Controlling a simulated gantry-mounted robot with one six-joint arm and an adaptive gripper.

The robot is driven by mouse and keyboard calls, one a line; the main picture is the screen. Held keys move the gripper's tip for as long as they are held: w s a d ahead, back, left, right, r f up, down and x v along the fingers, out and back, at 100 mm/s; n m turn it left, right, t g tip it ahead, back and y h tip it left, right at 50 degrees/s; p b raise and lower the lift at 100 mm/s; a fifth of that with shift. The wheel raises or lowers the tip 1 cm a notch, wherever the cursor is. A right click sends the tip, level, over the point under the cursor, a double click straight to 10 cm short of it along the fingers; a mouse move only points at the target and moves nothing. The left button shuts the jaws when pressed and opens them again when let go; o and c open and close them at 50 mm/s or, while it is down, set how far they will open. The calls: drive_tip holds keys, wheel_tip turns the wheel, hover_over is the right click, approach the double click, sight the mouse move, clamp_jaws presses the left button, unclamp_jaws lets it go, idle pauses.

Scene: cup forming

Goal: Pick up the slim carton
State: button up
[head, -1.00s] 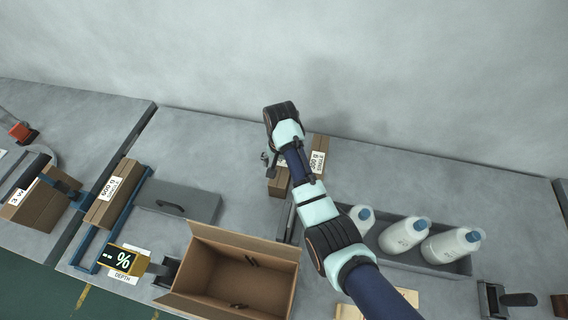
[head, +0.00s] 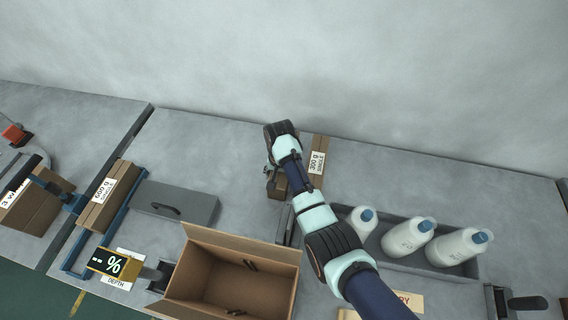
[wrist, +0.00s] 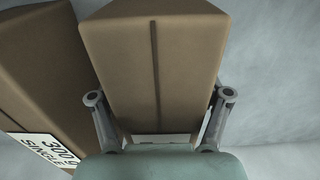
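A slim brown carton (wrist: 155,60) fills the middle of the wrist view, with a dark seam down its face. My gripper (wrist: 160,105) straddles it, one finger on each side. The fingers are spread, and a narrow gap shows at the right; their tips are hidden, so contact cannot be told. In the head view my gripper (head: 277,165) is low over this carton (head: 277,189), which is mostly hidden under my wrist. A second carton (wrist: 40,75) with a "300 g SINGLE" label stands close on the left in the wrist view; it also shows in the head view (head: 319,152).
An open cardboard box (head: 240,276) stands in front. A grey tray (head: 455,270) with white bottles (head: 410,238) is at the right. The table behind is clear.

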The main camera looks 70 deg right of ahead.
drive_tip(key=c, duration=1.1)
drive_tip(key=shift+r, duration=0.1)
wheel_tip(320, 180, up, 20)
drive_tip(key=p, duration=0.9)
drive_tip(key=shift+p, duration=0.4)
